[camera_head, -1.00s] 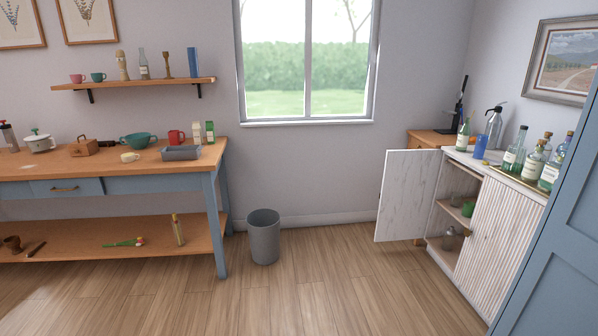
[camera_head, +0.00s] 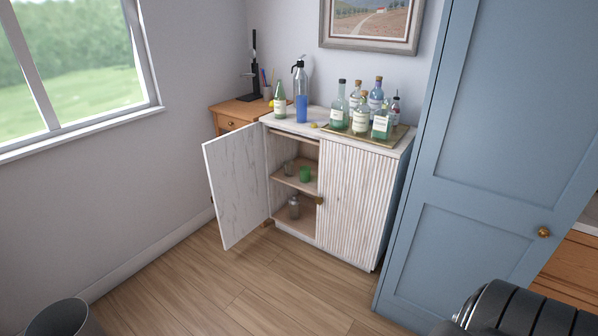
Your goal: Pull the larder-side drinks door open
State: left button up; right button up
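The white drinks cabinet (camera_head: 296,127) stands against the back wall, beside the tall blue larder. Its larder-side door (camera_head: 352,205), with a ribbed front, is shut. A small brass-coloured handle (camera_head: 319,200) shows at that door's left edge. The other door (camera_head: 236,186) stands wide open to the left, and its plain inner face shows. Inside, a green cup (camera_head: 305,174) and a glass are on the shelf, and a jar (camera_head: 294,208) is on the bottom. Neither of my grippers is in view; a dark part of my arm shows at the bottom right.
Several bottles stand on a tray (camera_head: 400,137) on the cabinet top, with a siphon (camera_head: 300,83) and a blue glass (camera_head: 301,109) to the left. The blue larder door (camera_head: 474,170) is close on the right. A grey bin (camera_head: 62,318) is at bottom left. The floor in front is clear.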

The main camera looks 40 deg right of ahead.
aim_at(356, 186)
jog(key=z, duration=0.95)
jog(key=i, duration=1.15)
jog(key=z, duration=1.05)
